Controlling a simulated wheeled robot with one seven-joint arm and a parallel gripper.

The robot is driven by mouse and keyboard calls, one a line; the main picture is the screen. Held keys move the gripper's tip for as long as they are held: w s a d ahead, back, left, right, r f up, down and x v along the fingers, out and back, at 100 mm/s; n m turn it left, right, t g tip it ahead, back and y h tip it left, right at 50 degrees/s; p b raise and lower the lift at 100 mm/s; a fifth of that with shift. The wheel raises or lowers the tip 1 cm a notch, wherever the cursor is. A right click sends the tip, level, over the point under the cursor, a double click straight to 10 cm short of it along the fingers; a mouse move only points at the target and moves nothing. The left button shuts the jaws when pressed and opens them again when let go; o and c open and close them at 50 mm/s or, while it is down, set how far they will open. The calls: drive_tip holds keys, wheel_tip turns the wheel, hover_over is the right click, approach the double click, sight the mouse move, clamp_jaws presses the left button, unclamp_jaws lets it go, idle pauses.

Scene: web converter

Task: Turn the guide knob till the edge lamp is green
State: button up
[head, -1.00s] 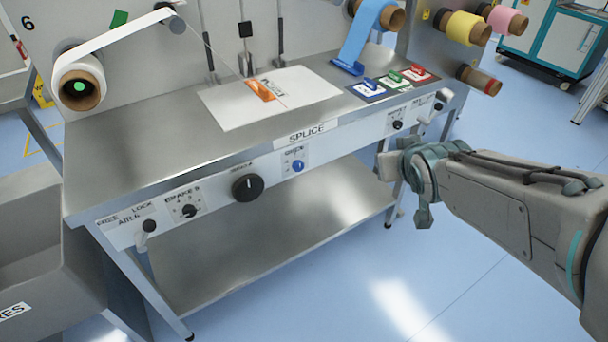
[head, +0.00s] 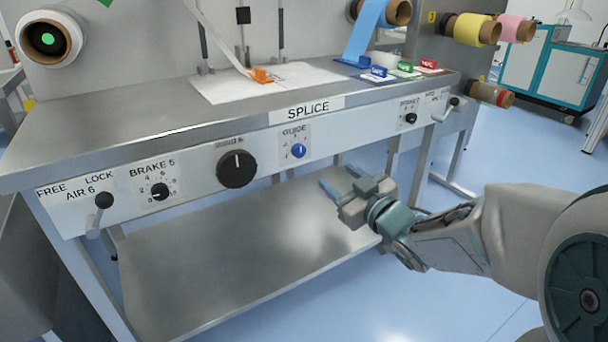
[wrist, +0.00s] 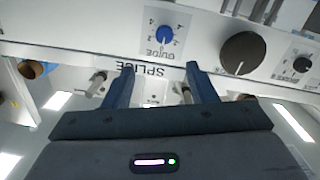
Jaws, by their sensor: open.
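The guide knob (head: 298,151) is a small blue dial with a white mark, on the bench's front panel under the word GUIDE. It also shows in the wrist view (wrist: 165,35), where the labels are upside down. My gripper (head: 337,179) is open and empty, in front of the panel, below and right of the knob in the head view. In the wrist view its two blue fingers (wrist: 160,68) point towards the panel, apart from the knob, which appears beyond the gap between them. I cannot make out an edge lamp in either view.
A large black knob (head: 236,169) is left of the guide knob, then the brake 5 dial (head: 159,191) and a lever (head: 103,201). The brake 7 dial (head: 410,118) and another lever (head: 453,104) are to the right. A lower shelf (head: 240,260) lies under the panel.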

sight(301, 152)
drive_tip(key=b+x, duration=0.1)
drive_tip(key=x, duration=0.6)
drive_tip(key=b+x, duration=0.2)
drive_tip(key=x, duration=0.5)
drive_tip(key=shift+s+a+f, duration=0.15)
drive_tip(key=shift+s+a, duration=0.1)
drive_tip(key=shift+a, duration=0.1)
drive_tip(key=c, duration=1)
